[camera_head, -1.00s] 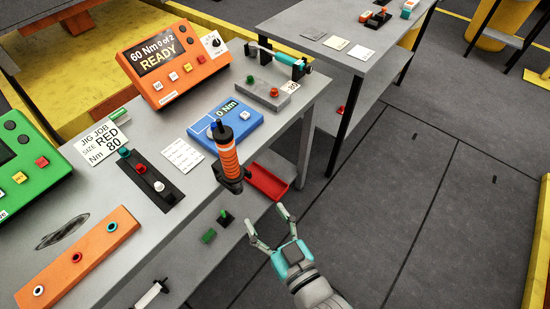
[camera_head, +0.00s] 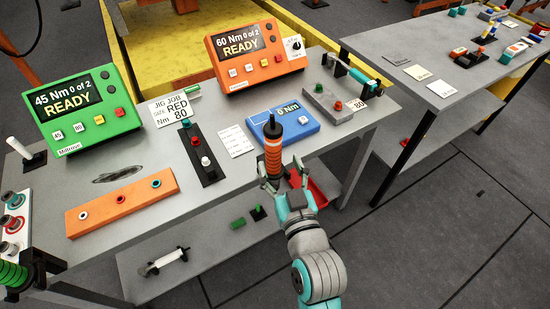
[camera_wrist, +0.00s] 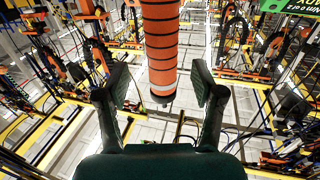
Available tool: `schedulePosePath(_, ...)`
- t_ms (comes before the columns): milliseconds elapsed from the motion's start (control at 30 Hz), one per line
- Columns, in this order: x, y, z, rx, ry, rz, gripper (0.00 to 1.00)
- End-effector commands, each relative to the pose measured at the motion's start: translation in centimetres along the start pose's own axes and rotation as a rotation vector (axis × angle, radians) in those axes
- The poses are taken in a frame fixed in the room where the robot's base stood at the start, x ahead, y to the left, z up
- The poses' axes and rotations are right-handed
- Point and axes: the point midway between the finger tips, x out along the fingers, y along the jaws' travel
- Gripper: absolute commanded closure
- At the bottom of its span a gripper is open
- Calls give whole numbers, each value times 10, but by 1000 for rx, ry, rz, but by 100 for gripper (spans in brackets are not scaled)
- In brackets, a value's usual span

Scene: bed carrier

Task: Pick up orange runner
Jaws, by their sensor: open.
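The orange runner (camera_head: 273,155) is an upright orange cylinder with dark bands and a black top, at the front edge of the grey table in the head view. My gripper (camera_head: 281,172) is at its lower part, fingers spread. In the wrist view the runner (camera_wrist: 162,45) hangs into the picture from the top, between my open fingers (camera_wrist: 160,84). Gaps show on both sides of it, and I see no contact. The runner's lower holder is partly hidden by my gripper in the head view.
A blue 0 Nm unit (camera_head: 305,128) lies just behind the runner. A red tray (camera_head: 312,190) is below, behind my arm. The orange controller (camera_head: 258,57) and green controller (camera_head: 88,112) stand on the table (camera_head: 225,180). Open floor (camera_head: 400,230) lies to the right.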

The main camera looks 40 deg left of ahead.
Motion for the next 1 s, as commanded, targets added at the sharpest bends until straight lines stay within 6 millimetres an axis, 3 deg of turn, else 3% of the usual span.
schedulePosePath(467, 50, -2, -3, -1, 1, 0, 32)
schedulePosePath(767, 54, -1, -2, 0, 0, 1, 32)
schedulePosePath(867, 54, -1, -2, 0, 0, 1, 52)
schedulePosePath(1000, 54, -1, -2, 0, 0, 1, 88)
